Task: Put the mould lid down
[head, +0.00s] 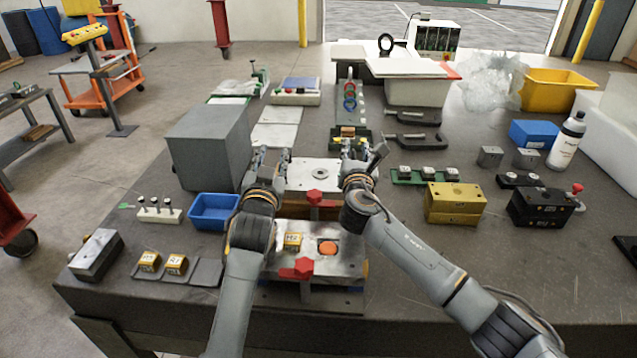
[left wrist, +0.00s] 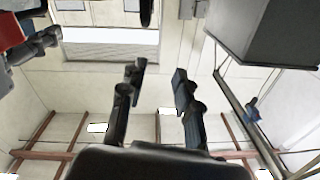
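The mould lid (head: 312,172), a pale metal plate with a round hole, lies level between my two grippers, behind the mould base (head: 345,262). My left gripper (head: 270,156) is at its left edge; whether they touch is unclear. In the left wrist view, the left gripper's fingers (left wrist: 157,85) are apart with nothing between them. My right gripper (head: 359,150) is at the lid's right edge, its fingers seemingly apart. What lies under the lid is mostly hidden. The base has red clamps (head: 304,268) and an orange round insert (head: 327,248).
A large grey box (head: 210,145) stands close to the left of my left gripper; it also shows in the left wrist view (left wrist: 270,30). A blue bin (head: 213,211) sits left of the base. Yellow blocks (head: 454,203) and a green strip (head: 424,176) are on the right.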

